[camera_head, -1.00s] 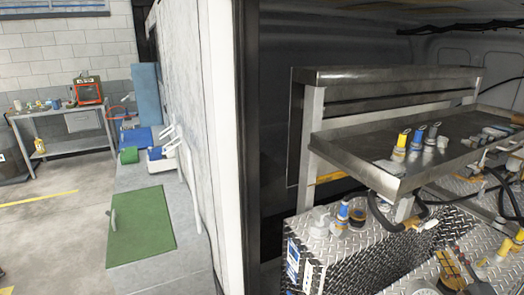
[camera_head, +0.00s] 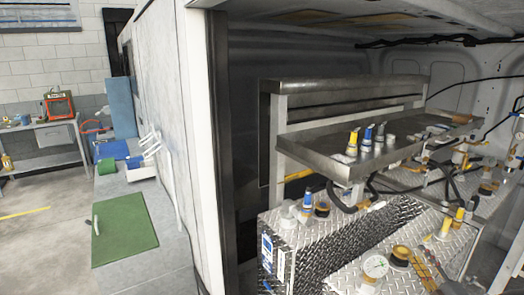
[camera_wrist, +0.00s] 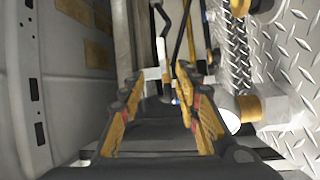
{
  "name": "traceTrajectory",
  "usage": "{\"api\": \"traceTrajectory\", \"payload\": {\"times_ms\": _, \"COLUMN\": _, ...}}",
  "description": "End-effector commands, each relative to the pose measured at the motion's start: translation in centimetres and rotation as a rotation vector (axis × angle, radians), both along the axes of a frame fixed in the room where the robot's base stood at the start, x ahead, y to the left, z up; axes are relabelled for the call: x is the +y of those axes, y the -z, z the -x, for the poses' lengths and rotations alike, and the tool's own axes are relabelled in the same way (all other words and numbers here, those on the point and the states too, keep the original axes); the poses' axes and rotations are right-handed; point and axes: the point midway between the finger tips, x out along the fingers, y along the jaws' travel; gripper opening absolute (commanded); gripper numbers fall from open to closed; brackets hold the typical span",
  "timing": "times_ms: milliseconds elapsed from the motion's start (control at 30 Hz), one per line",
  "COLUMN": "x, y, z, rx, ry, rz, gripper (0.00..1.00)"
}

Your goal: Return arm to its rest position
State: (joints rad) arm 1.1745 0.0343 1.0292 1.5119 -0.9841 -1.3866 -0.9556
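My gripper (camera_wrist: 158,80) shows in the wrist view. Its two dark fingers with yellow pads stand apart, and I see nothing held between them. Past the fingertips are a pale fitting and dark hoses. Diamond-plate metal lies close along the right side of the wrist view, and a grey panel is on the left.
In the head view, a metal shelf (camera_head: 310,150) holds several coloured-tip bottles. A green mat (camera_head: 125,230) lies further left.

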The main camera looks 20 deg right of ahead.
Motion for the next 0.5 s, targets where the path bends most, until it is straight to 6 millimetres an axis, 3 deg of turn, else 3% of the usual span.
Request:
{"api": "traceTrajectory", "payload": {"times_ms": 267, "x": -2.6, "y": 4.4, "z": 0.8, "rx": 0.111, "ry": 0.107, "rz": -0.168, "gripper": 0.33}}
{"api": "traceTrajectory", "payload": {"times_ms": 500, "x": -5.3, "y": 10.4, "z": 3.7, "rx": 0.246, "ry": 0.295, "rz": -0.41, "gripper": 0.33}}
